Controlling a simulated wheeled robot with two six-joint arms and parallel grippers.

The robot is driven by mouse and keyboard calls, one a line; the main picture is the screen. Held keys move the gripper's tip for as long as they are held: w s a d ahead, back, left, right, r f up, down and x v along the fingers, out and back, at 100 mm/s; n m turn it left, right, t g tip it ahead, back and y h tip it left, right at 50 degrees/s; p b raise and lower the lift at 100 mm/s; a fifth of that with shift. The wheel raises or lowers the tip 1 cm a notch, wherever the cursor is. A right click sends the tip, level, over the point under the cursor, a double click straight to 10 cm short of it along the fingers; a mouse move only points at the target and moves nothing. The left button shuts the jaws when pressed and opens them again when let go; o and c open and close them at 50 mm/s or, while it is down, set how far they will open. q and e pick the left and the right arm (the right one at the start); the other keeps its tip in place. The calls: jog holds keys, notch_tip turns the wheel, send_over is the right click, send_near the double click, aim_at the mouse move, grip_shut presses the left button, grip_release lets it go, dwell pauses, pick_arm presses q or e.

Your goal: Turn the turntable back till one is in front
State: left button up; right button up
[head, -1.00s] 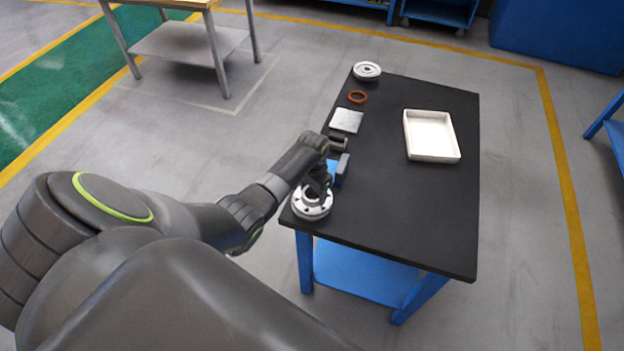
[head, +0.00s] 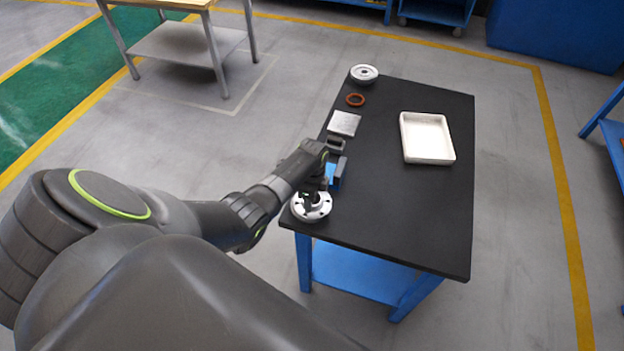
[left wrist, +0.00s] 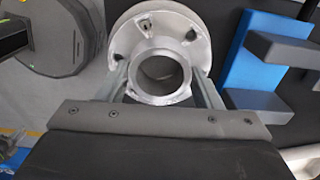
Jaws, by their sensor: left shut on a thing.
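A round silver flanged shell (head: 312,212) with bolt holes sits at the near left corner of the black table. In the left wrist view its flange (left wrist: 124,45) and raised open collar (left wrist: 160,98) fill the middle. My left gripper (head: 311,197) is over the shell from above. In the left wrist view my left gripper (left wrist: 163,80) has a finger on each side of the collar and is shut on it. I cannot make out a separate turntable under the shell or any number on it. My right gripper is out of view.
Close behind the shell stand a blue block (head: 334,181) with grey parts and a dark grey block (head: 336,146). Further back lie a metal plate (head: 344,123), an orange ring (head: 355,100) and a silver disc (head: 364,74). A white tray (head: 452,158) stands right; the near right table (head: 400,225) is clear.

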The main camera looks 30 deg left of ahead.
pick_arm(q)
jog(key=m, duration=0.3)
jog(key=shift+s+d+f, duration=0.15)
jog(key=shift+s+f, duration=0.1)
jog(key=shift+s, duration=0.1)
jog(key=o, duration=1.3)
jog(key=shift+m, duration=0.6)
jog(key=o, duration=0.5)
jog(key=shift+w, duration=0.25)
jog(key=shift+w+r, duration=0.1)
jog(key=shift+r, duration=0.05)
